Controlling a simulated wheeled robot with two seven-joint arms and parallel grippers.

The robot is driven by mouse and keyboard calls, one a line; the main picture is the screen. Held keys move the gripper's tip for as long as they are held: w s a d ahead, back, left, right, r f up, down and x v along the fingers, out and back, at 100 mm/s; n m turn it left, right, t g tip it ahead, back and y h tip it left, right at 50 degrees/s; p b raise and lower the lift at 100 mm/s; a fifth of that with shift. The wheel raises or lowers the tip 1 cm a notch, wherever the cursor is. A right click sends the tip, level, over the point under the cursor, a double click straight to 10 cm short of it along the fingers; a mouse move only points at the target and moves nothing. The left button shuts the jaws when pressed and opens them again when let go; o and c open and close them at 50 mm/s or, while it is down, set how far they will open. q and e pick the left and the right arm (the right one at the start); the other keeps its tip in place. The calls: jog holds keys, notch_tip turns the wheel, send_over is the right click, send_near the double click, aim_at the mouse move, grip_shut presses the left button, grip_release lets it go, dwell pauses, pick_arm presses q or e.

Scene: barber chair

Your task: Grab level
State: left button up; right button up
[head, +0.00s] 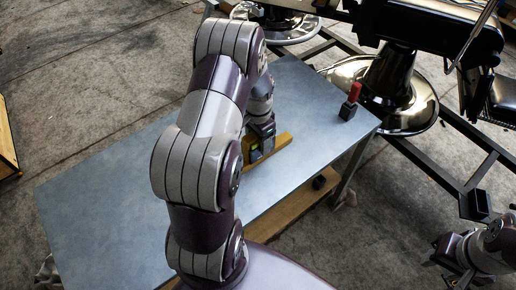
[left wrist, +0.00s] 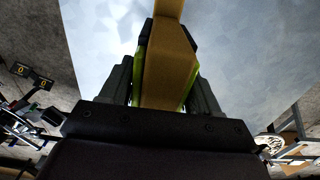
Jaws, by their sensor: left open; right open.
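A tan, wood-coloured bar, which looks like the level (head: 281,144), lies on the grey tabletop near its front edge. My left gripper (head: 261,143) is down at the left part of the bar, and my arm partly hides it in the head view. In the left wrist view the bar (left wrist: 168,72) runs lengthwise between the two open fingers, with yellow-green strips along both sides. Whether the fingers touch it, I cannot tell. My right gripper (head: 455,272) is open and empty at the lower right, away from the table.
The grey table (head: 100,190) is mostly clear. A red and black object (head: 350,101) stands near its right corner. A small black object (head: 319,183) sits below the front edge on a wooden shelf (head: 290,212). A barber chair with a shiny round base (head: 410,105) stands behind right.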

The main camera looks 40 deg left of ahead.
pick_arm(q)
jog(key=shift+d+r, duration=0.1)
jog(key=shift+c, duration=1.2)
grip_shut()
